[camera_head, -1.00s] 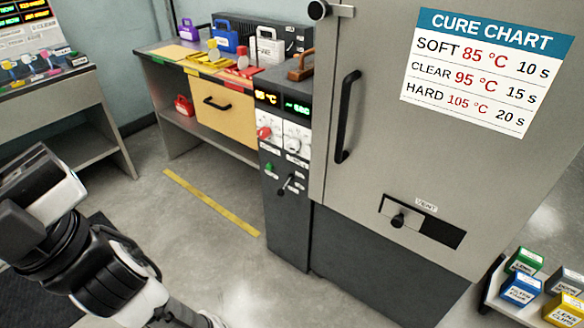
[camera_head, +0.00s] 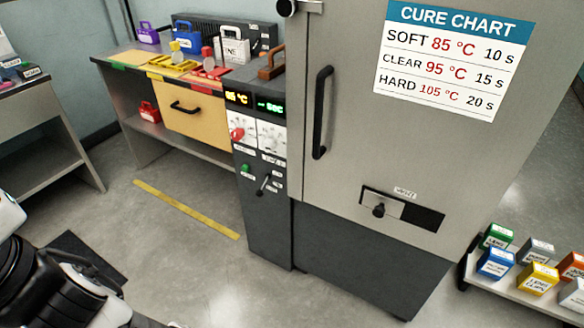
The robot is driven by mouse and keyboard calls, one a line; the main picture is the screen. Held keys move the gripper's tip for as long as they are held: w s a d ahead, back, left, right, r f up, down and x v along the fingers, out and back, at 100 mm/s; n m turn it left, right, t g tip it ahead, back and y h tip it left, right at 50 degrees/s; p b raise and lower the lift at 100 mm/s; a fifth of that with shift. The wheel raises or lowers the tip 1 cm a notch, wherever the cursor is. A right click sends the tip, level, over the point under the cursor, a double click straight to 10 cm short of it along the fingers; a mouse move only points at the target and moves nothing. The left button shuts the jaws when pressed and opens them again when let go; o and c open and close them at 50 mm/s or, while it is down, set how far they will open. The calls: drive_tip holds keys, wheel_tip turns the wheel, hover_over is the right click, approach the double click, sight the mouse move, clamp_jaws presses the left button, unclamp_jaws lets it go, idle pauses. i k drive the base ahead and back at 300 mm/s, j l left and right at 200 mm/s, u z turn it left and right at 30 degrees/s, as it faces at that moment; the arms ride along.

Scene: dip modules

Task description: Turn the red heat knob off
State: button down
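The red heat knob (camera_head: 237,133) sits on the white upper part of the narrow control panel (camera_head: 262,215), at the left of the large grey oven cabinet. Above it, an orange display (camera_head: 237,98) appears to read 85 °C, and a green display (camera_head: 270,106) is too small to read surely. A paler knob is on the white plate to the right of the red one. My arm shows at the lower left, well apart from the panel. My gripper is not in view.
The cabinet door (camera_head: 355,130) has a black handle (camera_head: 321,112) and a vent slider (camera_head: 379,210). A workbench (camera_head: 110,75) with colored tags and locks stands behind the panel. Small boxes (camera_head: 496,262) stand on a low shelf at right. The floor before the panel is clear.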

sight(237, 134)
drive_tip(key=i+j+u, duration=0.1)
drive_tip(key=i+j, duration=0.15)
drive_tip(key=i, duration=0.2)
drive_tip(key=i+j+u, duration=0.1)
drive_tip(key=i, duration=0.35)
drive_tip(key=j, duration=0.1)
